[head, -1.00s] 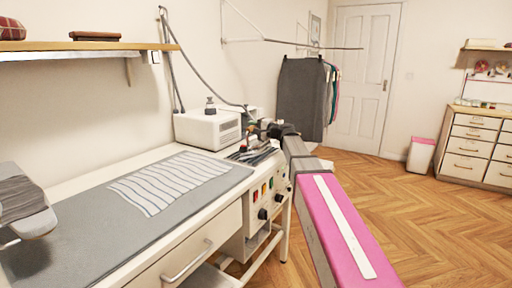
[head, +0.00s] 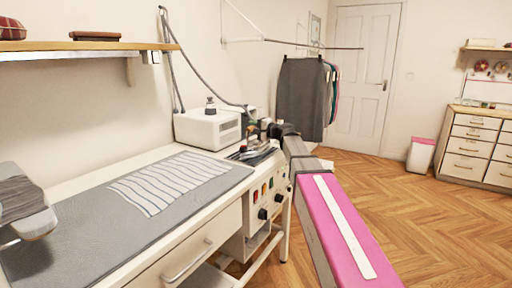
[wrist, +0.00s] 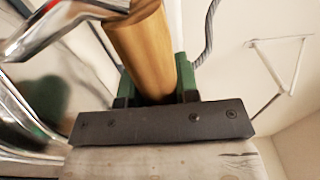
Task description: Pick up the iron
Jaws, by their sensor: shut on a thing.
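The iron has a light wooden handle (wrist: 142,50) and shiny metal parts, seen close up at the left of the wrist view. My gripper (wrist: 155,82) has its green fingers on both sides of the handle and is shut on it. In the head view my gripper (head: 264,128) is small, at the far right end of the ironing table, beside the white box. The iron (head: 258,152) shows there only as a small shiny and dark shape below it, partly hidden. I cannot tell whether it touches its rest.
The ironing table (head: 85,215) holds a striped cloth (head: 170,182). A white box (head: 208,129) stands at its back, with a hose rising behind. A control panel (head: 266,200) is on the front right. A wall shelf (head: 90,46) hangs above. Open floor (head: 440,225) lies right.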

